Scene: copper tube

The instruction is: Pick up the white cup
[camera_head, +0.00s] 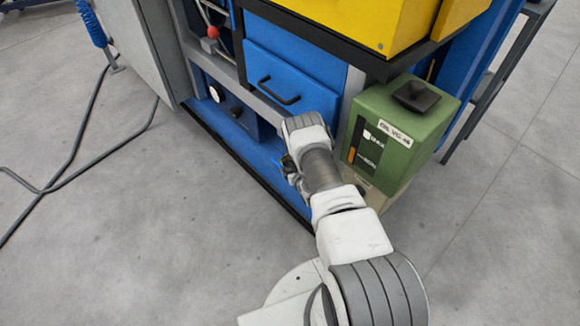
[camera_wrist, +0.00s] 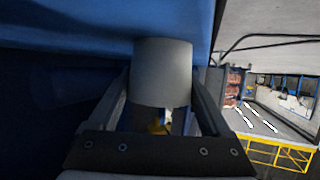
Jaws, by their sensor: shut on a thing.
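The white cup (camera_wrist: 162,72) shows in the wrist view as a plain pale cylinder between the two fingers of my gripper (camera_wrist: 163,95). My gripper is shut on the cup, with one finger on each side of it. A blue surface lies close behind and around the cup. In the head view my arm reaches to the blue machine, and my gripper (camera_head: 289,165) is mostly hidden by my own wrist. The cup cannot be made out in that view. Whether the cup touches the blue surface is unclear.
A blue drawer with a black handle (camera_head: 280,92) is above my gripper. A green oil container (camera_head: 400,130) stands close to the right of my arm. A blue panel with a gauge (camera_head: 225,105) is at the left. The grey floor (camera_head: 130,240) in front is mostly clear.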

